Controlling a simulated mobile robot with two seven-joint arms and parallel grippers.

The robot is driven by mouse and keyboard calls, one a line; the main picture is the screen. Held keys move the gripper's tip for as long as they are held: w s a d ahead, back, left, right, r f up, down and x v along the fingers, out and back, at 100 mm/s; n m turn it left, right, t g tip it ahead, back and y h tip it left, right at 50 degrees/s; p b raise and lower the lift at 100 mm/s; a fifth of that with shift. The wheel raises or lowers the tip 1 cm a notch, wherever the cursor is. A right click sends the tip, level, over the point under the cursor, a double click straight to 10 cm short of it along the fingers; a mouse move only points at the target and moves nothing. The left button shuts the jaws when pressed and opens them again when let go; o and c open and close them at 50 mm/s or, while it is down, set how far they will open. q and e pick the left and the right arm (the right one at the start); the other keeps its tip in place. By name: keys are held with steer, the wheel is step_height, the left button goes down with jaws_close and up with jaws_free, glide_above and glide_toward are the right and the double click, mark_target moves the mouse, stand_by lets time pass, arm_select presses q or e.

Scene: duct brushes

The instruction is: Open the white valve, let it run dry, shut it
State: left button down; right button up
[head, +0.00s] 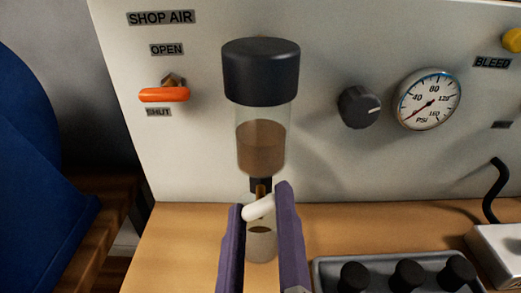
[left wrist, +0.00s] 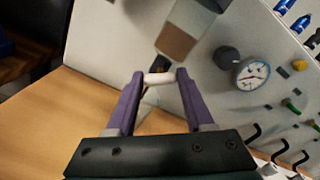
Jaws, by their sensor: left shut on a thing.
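The white valve (head: 259,208) is a short white lever below a clear bowl (head: 262,145) with a black cap. Brown liquid fills roughly the lower half of the bowl. My left gripper (head: 260,207), with purple fingers, is shut on the white lever, which lies slightly tilted across the fingertips. In the left wrist view the lever (left wrist: 159,78) spans between the two fingertips. A small clear cup (head: 261,246) stands under the valve, partly hidden by my fingers, with a little dark liquid visible in it. Whether liquid is flowing cannot be told. My right gripper is not in view.
An orange shop-air lever (head: 164,95) sits on the white panel at left. A black knob (head: 359,106) and pressure gauge (head: 428,99) are at right. A grey tray (head: 330,270) with black knobbed parts lies at lower right. The wooden bench left of the cup is clear.

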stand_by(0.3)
arm_select(q)
steer(key=shift+c, duration=1.4)
jaws_free()
steer(key=s+b, duration=0.1)
steer(key=s, duration=0.9)
